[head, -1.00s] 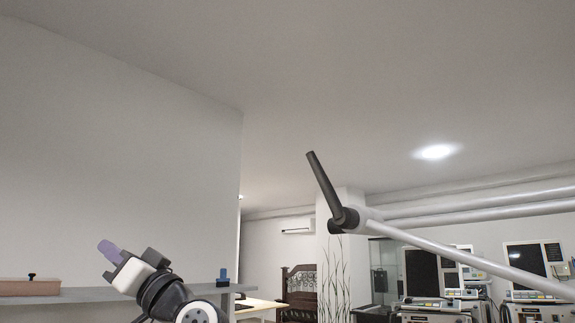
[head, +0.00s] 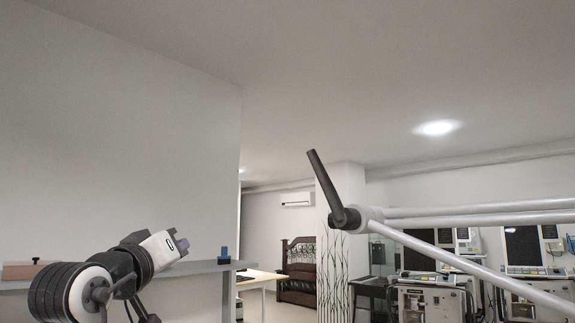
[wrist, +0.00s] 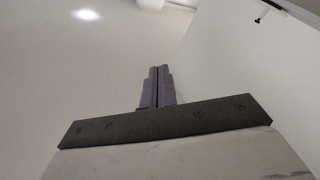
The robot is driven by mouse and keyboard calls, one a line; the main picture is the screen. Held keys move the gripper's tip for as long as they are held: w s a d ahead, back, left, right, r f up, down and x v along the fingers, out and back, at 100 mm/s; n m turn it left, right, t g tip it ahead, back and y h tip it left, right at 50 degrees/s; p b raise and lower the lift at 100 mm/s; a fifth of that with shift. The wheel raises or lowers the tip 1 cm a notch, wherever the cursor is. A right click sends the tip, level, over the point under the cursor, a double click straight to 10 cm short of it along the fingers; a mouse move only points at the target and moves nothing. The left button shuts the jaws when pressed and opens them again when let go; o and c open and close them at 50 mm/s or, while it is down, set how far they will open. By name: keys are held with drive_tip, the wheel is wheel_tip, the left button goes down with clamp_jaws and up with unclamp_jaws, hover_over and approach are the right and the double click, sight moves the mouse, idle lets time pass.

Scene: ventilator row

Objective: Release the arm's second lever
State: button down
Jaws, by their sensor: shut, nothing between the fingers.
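A long black lever (head: 325,182) rises, tilted up and left, from a dark hub at the end of a white tubular arm (head: 455,260), right of centre in the head view. It is the only lever I can make out. My gripper (head: 184,245) is at lower left, shut and empty, its purple-grey fingertips pointing right. In the picture it is left of and below the lever, clearly apart from it. In the wrist view the closed fingers (wrist: 156,86) stand together with nothing between them. The lever does not show there.
A grey shelf (head: 206,266) with a blue clamp-like piece (head: 224,255) is behind my gripper. Medical machines (head: 430,302) stand at the right. A dark bed (head: 298,268) and a table (head: 260,277) are farther back. Open air lies between gripper and lever.

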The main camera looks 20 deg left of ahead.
drive_tip(key=s+d+r+m+g+h+p, duration=0.1)
drive_tip(key=s+d+r+m+g+h, duration=0.1)
drive_tip(key=s+d+m+h, duration=0.4)
drive_tip(key=s+d+r+m+g+h+p, duration=0.1)
drive_tip(key=s+d+r+m+g+h, duration=0.1)
drive_tip(key=s+d+m+h, duration=0.4)
drive_tip(key=s+d+h, duration=0.3)
drive_tip(key=s+h, duration=0.3)
drive_tip(key=h, duration=0.3)
drive_tip(key=shift+d+g+h, duration=0.35)
drive_tip(key=shift+g+h, duration=0.05)
drive_tip(key=shift+r, duration=0.1)
drive_tip(key=p, duration=0.6)
approach(313, 168)
drive_tip(key=x, duration=0.6)
drive_tip(key=shift+w+d+r, duration=0.2)
drive_tip(key=shift+w, duration=0.15)
drive_tip(key=shift+d+g, duration=0.2)
drive_tip(key=shift+g, duration=0.1)
